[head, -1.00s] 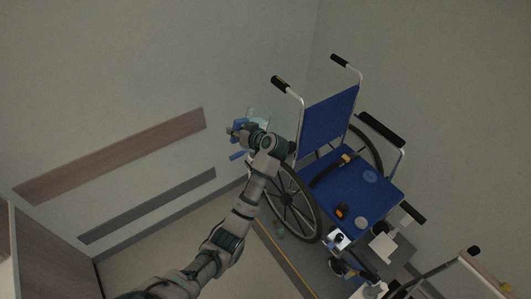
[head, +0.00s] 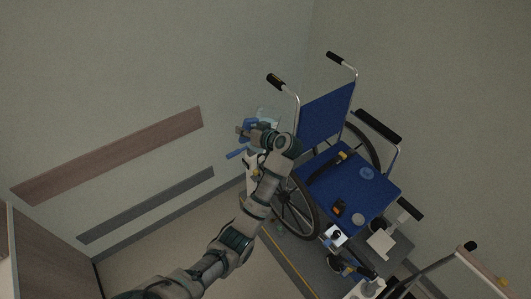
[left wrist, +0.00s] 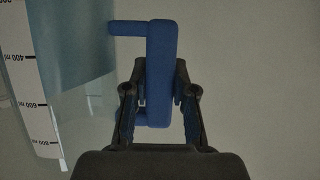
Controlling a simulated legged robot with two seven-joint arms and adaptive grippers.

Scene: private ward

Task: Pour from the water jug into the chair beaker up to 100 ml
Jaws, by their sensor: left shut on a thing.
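My left gripper (head: 247,131) is shut on the blue handle (left wrist: 160,75) of the clear water jug (head: 268,114). In the head view it holds the jug in the air by the wall, left of the wheelchair's backrest, and the arm hides part of it. In the left wrist view the jug's scale (left wrist: 25,75) appears upside down, and bluish water shows around the 400 ml mark. A clear round thing (head: 367,173) on the blue seat looks like the chair beaker; its marks and contents are too small to read.
The wheelchair seat (head: 375,195) also bears a small black and orange thing (head: 339,208) and a pale round thing (head: 358,220). The wheelchair's backrest (head: 326,113), push handle (head: 276,81) and armrest (head: 378,125) stand around the seat. A wall rail (head: 120,155) is at left.

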